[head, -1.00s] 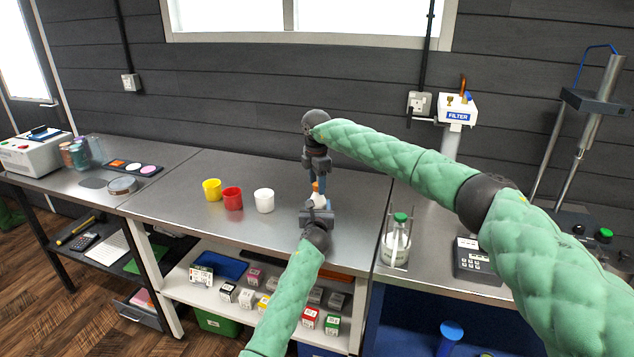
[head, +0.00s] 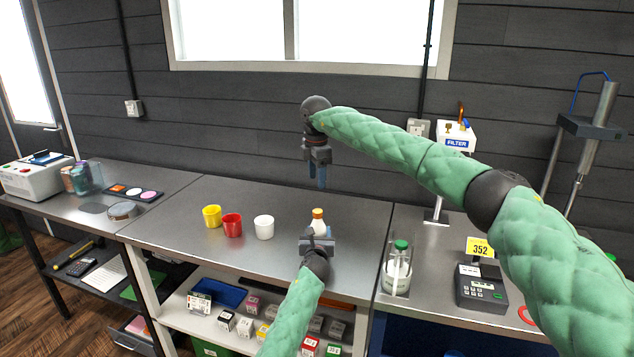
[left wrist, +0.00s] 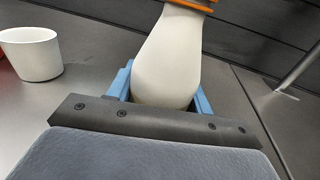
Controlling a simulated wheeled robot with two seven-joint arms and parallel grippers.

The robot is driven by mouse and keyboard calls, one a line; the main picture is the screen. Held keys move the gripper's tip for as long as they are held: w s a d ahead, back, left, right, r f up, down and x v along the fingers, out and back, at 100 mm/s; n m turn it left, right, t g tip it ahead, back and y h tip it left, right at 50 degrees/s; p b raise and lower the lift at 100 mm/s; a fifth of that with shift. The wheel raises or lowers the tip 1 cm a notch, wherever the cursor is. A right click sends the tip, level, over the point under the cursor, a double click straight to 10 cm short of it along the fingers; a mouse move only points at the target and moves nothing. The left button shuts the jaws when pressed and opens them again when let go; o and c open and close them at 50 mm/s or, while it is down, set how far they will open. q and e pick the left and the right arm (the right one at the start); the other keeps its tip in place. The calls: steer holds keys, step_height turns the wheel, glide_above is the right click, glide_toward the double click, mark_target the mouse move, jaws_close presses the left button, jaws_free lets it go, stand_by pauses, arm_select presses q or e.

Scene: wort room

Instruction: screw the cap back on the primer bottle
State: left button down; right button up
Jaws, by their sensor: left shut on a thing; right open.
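The primer bottle (head: 318,227) is white and stands upright on the steel table. An orange cap (head: 318,213) sits on its top; how tightly it is screwed on I cannot tell. My left gripper (head: 318,236) is shut on the bottle's body. In the left wrist view the white bottle (left wrist: 168,65) is between the blue fingers, with the orange part (left wrist: 192,4) cut off by the top edge. My right gripper (head: 319,178) is open and empty above the bottle, its fingers pointing down, clear of the cap.
A yellow cup (head: 212,216), a red cup (head: 232,225) and a white cup (head: 264,227) stand left of the bottle. A green-capped jar (head: 397,268) and a keypad device (head: 481,287) stand on the right bench. The table behind the cups is clear.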

arm_select(q)
steer(key=c, duration=0.5)
jaws_free()
steer(key=shift+s, duration=0.3)
steer(key=shift+s+a+b, duration=0.2)
steer(key=shift+s+b, duration=0.55)
steer(key=shift+s, duration=2.85)
